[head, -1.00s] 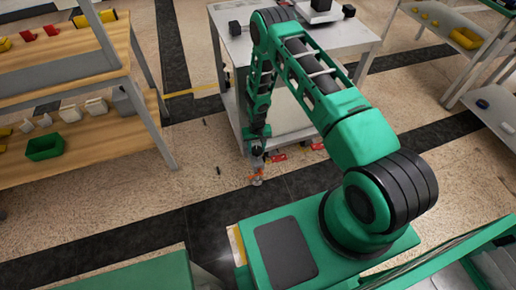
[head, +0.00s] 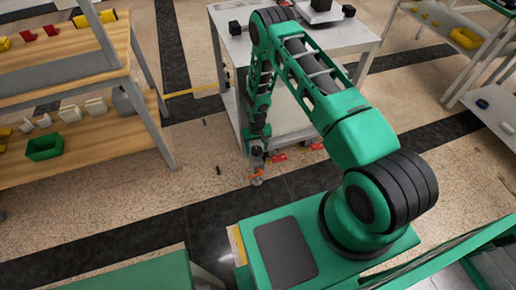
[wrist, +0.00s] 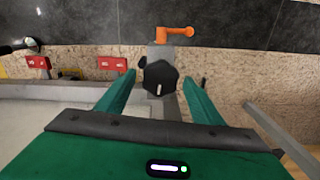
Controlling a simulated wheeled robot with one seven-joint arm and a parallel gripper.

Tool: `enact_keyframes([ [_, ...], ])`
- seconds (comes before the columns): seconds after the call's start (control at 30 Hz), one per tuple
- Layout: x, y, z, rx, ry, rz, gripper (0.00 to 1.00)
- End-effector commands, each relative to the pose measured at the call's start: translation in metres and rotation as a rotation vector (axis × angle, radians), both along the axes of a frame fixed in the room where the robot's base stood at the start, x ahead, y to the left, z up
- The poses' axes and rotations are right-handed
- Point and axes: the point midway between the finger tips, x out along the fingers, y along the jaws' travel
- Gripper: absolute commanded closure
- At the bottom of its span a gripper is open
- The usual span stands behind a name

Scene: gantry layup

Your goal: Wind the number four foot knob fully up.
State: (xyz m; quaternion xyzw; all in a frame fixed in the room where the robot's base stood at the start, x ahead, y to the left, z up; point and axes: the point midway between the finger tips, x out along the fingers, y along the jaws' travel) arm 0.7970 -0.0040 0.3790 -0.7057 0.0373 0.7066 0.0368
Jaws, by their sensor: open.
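A black lobed knob (wrist: 160,77) with a white index mark shows in the middle of the wrist view. My gripper (wrist: 157,86) is open, with one green finger on each side of the knob; I cannot tell whether either touches it. The white mark points down toward my palm. Just beyond the knob is an orange lever (wrist: 175,31) on a grey post. In the head view my gripper (head: 257,156) is low beside the cart's foot, with the orange lever (head: 257,180) near the floor below it. My arm hides the knob there. No foot number is readable.
The grey cart (head: 235,50) stands behind my arm. Red tags (wrist: 112,63) sit along its lower edge. A wooden shelf with bins (head: 60,85) is at left, a grey rack (head: 450,75) at right. Speckled floor (head: 210,150) left of my gripper is mostly clear, with small dark bits.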

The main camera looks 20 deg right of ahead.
Motion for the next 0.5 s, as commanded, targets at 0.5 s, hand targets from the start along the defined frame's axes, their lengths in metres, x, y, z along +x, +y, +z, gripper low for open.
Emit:
enact_keyframes([
  [0.5,0.002,0.000,0.074,0.000,-0.001,0.000,0.39],
])
